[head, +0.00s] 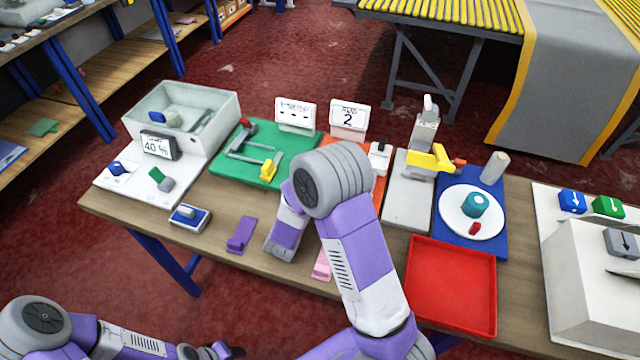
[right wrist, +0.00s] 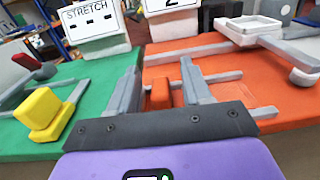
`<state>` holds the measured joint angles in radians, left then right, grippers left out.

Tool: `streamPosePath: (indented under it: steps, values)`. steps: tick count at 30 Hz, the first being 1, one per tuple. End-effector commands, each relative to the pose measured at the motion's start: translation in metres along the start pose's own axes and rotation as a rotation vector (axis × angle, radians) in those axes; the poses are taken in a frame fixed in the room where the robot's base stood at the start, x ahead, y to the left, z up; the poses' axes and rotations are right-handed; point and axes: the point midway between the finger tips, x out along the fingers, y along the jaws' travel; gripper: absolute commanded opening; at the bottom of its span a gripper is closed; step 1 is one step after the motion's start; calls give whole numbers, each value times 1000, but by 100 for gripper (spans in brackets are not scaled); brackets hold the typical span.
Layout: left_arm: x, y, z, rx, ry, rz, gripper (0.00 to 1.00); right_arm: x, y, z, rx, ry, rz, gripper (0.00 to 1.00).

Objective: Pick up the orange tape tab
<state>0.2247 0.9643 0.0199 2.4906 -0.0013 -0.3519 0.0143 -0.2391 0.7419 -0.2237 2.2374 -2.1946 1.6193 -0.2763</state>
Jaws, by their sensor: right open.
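The orange tape tab (right wrist: 159,95) is a small upright orange block on the orange board (right wrist: 215,68) in the right wrist view. My right gripper (right wrist: 160,68) is open there, with one grey finger on each side of the tab. I cannot tell whether either finger touches it. In the head view my right arm hides the tab and the right gripper's fingers. My left gripper (head: 214,351) is low at the bottom edge of the head view, away from the table, and its jaw state is unclear.
The green board (right wrist: 75,72) with a yellow block (right wrist: 41,110) lies left of the tab. The STRETCH sign (right wrist: 92,20) and the number 2 sign (head: 348,118) stand behind. A grey-handled white piece (right wrist: 248,30) sits right. A red tray (head: 450,285) lies at the front.

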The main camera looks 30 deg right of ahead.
Motion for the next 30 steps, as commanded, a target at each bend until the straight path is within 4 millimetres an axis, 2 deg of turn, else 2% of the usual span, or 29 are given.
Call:
streamPosePath:
  steps: [4,12,14,23,26,30]
  values:
    - [0,0,0,0,0,0,43,0,0,0,0,0,0,49]
    - [0,0,0,0,0,0,43,0,0,0,-1,0,0,8]
    - [0,0,0,0,0,0,43,0,0,0,-1,0,0,0]
    - [-1,0,0,0,0,0,43,0,0,4,0,0,0,0]
    - [-6,2,0,0,0,0,43,-1,0,16,1,-1,0,0]
    - [-17,6,1,0,0,0,43,0,0,46,3,-2,-1,0]
